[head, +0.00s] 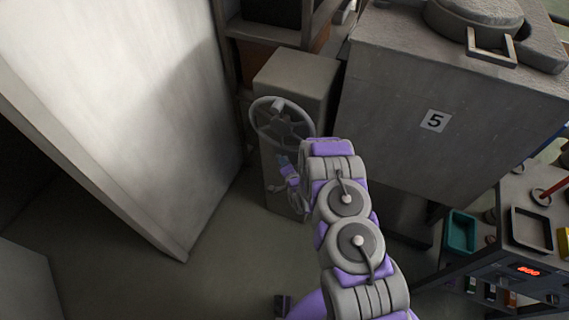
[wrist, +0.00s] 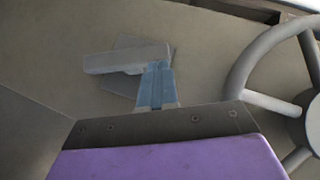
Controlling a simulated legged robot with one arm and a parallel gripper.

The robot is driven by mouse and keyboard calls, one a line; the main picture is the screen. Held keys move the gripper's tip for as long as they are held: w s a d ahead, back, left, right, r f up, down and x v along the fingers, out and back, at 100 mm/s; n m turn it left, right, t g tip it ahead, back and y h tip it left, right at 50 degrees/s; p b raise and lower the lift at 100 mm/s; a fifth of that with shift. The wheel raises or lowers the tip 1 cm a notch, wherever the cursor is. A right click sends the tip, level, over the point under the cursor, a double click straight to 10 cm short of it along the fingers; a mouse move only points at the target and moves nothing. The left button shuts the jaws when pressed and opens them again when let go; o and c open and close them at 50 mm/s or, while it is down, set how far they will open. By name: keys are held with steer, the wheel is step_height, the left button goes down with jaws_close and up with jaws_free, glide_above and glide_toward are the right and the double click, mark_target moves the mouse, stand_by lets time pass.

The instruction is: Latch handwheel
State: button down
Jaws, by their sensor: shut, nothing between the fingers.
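The grey spoked handwheel (head: 283,122) is mounted on the front of a grey pedestal box (head: 298,72). Part of its rim and hub shows at the right in the wrist view (wrist: 252,62). A small light grey lever (wrist: 125,58) sits on a square plate (wrist: 125,84) on the grey face beside the wheel. My gripper (wrist: 158,68) has its blue fingers together, with nothing held. The fingertips are at the lever's right end; I cannot tell whether they touch it. In the head view my gripper (head: 284,161) is just below the wheel, partly hidden by my arm.
A tall pale panel (head: 130,110) stands at the left. A bench with a teal tray (head: 460,232) and a red display (head: 528,270) is at the lower right. Floor is clear between panel and pedestal.

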steer(key=w+a+f+n+g+h+p, duration=0.1)
steer(key=w+a+n+g+h+p, duration=0.1)
steer(key=a+n+g+h+p, duration=0.1)
steer(key=a+h+p, duration=0.1)
steer(key=a, duration=0.1)
steer(key=shift+w+a+f+n+h, duration=0.15)
steer(key=shift+a+f+n+h, duration=0.05)
steer(key=shift+a+n+h, duration=0.15)
stand_by(0.6)
steer(key=shift+s+a+f, duration=0.1)
steer(key=shift+s+f, duration=0.1)
stand_by(0.6)
steer(key=s+a+r+p, duration=0.2)
steer(key=s+r, duration=0.4)
steer(key=r, duration=0.5)
steer(key=shift+a+p, duration=0.4)
